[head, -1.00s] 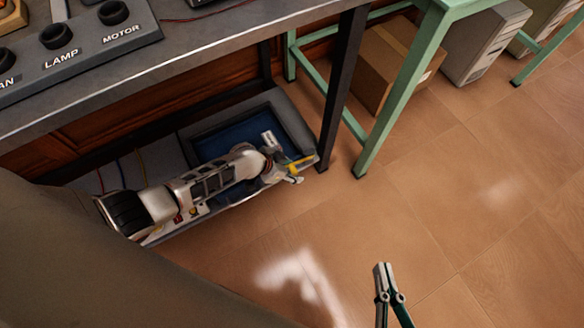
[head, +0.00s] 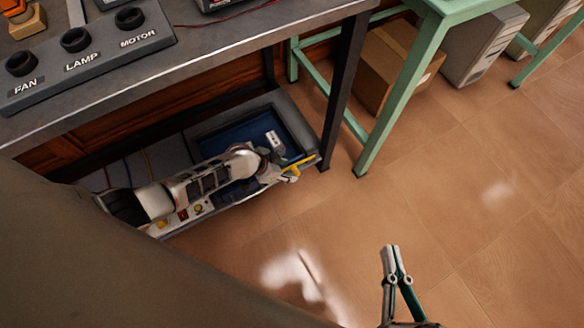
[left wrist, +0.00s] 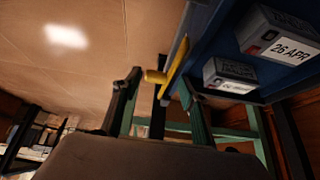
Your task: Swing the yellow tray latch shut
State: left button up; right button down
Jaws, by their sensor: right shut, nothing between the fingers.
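The yellow latch (head: 302,163) sits at the front right corner of a grey tray (head: 292,112) with a blue inside, under the workbench. In the left wrist view the latch (left wrist: 176,66) is a yellow bar with a round knob on the tray's edge. My left gripper (head: 290,175) is at the latch. In the left wrist view its fingers (left wrist: 160,90) are apart, with the knob showing between them; I cannot tell whether they touch it. My right gripper (head: 390,248) is shut and empty, over open floor and away from the tray.
The tray holds boxes, one labelled 26 APR (left wrist: 280,42). The workbench (head: 235,35) overhangs the tray, and its dark leg (head: 343,90) stands just right of the latch. A green table leg (head: 400,95) and a cardboard box (head: 392,70) lie beyond. The floor in front is clear.

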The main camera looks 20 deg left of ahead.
pick_arm(q)
jog(key=shift+w+r, duration=0.15)
jog(key=shift+r, duration=0.55)
jog(key=p+v, duration=0.3)
jog(key=v, duration=0.2)
jog(key=shift+s+p, duration=0.2)
jog(key=shift+p, duration=0.2)
pick_arm(e)
notch_tip(320, 180, up, 8)
jog(key=w+t, duration=0.1)
jog(key=w, duration=0.1)
jog(key=shift+w+r+t, duration=0.25)
jog(key=shift+w+t, duration=0.05)
jog(key=shift+w, duration=0.05)
pick_arm(q)
jog(key=shift+f, duration=0.1)
pick_arm(e)
jog(key=shift+f, duration=0.1)
pick_arm(q)
jog(key=v, duration=1.2)
jog(key=shift+a, duration=0.2)
jog(key=shift+s, duration=0.15)
